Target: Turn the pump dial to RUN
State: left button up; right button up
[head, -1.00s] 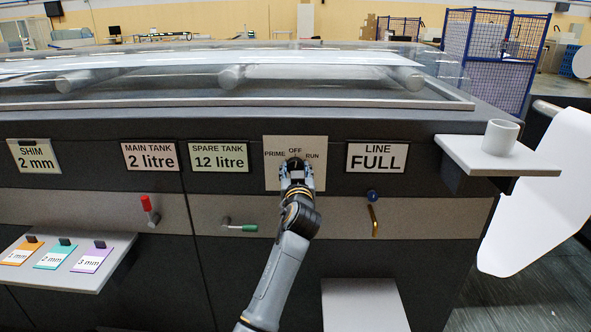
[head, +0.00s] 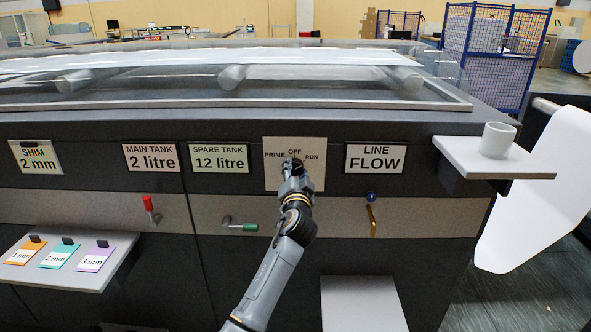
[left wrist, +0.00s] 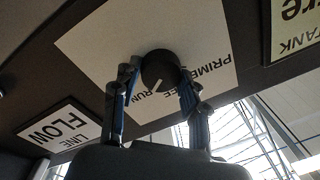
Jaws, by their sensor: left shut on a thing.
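The round black pump dial (left wrist: 160,70) sits on a pale plate (head: 314,178) marked PRIME, OFF and RUN. In the left wrist view its white pointer mark points toward the word RUN. My left gripper (left wrist: 157,85) has one finger on each side of the dial and is shut on it. In the head view my left gripper (head: 291,168) covers much of the dial. The LINE sign (head: 375,158) right of the plate reads FLOW. My right gripper is not in view.
Signs for the main tank (head: 151,157) and spare tank (head: 219,158) are left of the dial. A shelf (head: 475,150) with a white cup (head: 497,139) juts out right.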

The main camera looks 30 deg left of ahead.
pick_arm(q)
jog(key=shift+m, duration=0.5)
jog(key=o, duration=1.2)
jog(key=shift+c, duration=0.2)
jog(key=r+v, duration=0.1)
jog(key=v, duration=1.1)
jog(key=shift+f, duration=0.45)
